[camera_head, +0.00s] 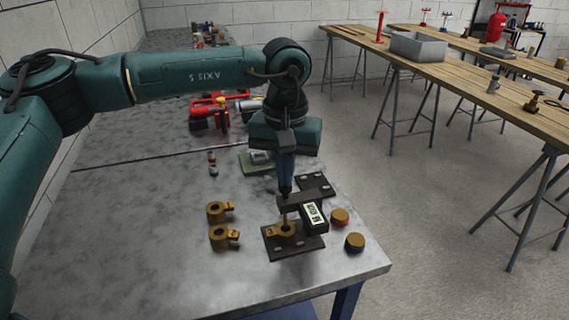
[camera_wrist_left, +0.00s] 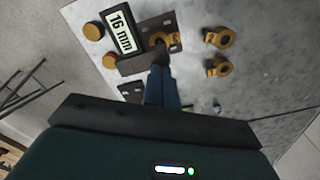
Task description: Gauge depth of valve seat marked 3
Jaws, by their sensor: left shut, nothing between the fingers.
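A brass valve seat (camera_head: 281,231) sits on a dark plate (camera_head: 305,246) near the front of the metal table. Its tab mark looks like a 3 in the left wrist view (camera_wrist_left: 174,38). A dark depth gauge (camera_head: 314,217) stands over this seat, its thin rod reaching down into the seat's opening. My left gripper (camera_head: 286,189) points down with blue fingers shut, tips at the gauge's dark bar. The exact contact is hard to see. My right gripper is not in view.
Two more brass seats, an upper (camera_head: 219,211) and a lower one (camera_head: 223,237), lie left of the plate. Two brass-topped round parts (camera_head: 339,217) (camera_head: 355,242) stand right of the gauge. A second dark plate (camera_head: 316,184) lies behind. The table's front left is clear.

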